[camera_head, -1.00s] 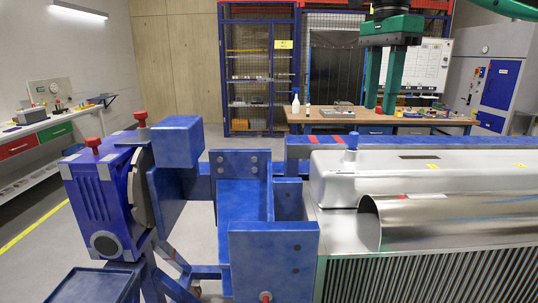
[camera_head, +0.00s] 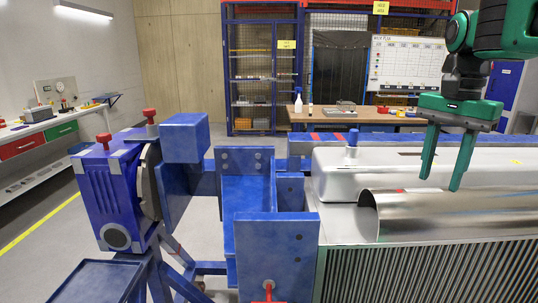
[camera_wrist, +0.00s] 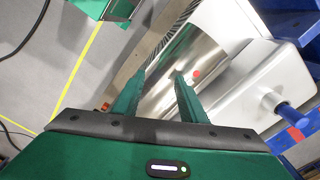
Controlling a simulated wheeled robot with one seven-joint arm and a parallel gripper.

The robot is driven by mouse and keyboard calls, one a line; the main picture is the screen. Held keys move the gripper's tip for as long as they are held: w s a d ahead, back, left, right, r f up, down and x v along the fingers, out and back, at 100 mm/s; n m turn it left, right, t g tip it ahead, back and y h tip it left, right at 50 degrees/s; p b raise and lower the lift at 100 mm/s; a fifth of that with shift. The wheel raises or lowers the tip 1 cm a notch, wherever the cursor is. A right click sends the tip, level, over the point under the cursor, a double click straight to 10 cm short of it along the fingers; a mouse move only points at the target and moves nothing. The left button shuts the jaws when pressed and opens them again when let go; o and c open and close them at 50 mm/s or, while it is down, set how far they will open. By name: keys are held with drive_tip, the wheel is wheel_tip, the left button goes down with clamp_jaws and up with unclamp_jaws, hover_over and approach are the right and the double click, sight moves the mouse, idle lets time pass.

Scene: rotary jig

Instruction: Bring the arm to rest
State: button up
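My gripper (camera_head: 441,185) is green with two long fingers pointing down. It hangs above the shiny metal half-cylinder cover (camera_head: 450,212) on the right side of the jig. The fingers are apart with nothing between them. In the wrist view my gripper (camera_wrist: 152,82) is also open and empty, with the curved metal cover (camera_wrist: 196,62) beyond its fingertips. A small red spot (camera_wrist: 197,73) shows on the cover. Whether the fingertips touch anything is not clear, but they appear apart from the cover.
A blue rotary jig (camera_head: 118,200) with red knobs stands at the left. A silver housing (camera_head: 335,170) with a blue-topped post (camera_head: 352,146) lies behind the cover. A wooden bench (camera_head: 300,116) stands at the back. Open floor shows at the left.

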drive_tip(key=s+d+f+n, duration=0.2)
drive_tip(key=s+d+f, duration=0.1)
drive_tip(key=s+f, duration=0.7)
drive_tip(key=s+d+f+n, duration=0.3)
drive_tip(key=s+f, duration=0.7)
drive_tip(key=f, duration=0.1)
drive_tip(key=shift+s+d+f, duration=0.3)
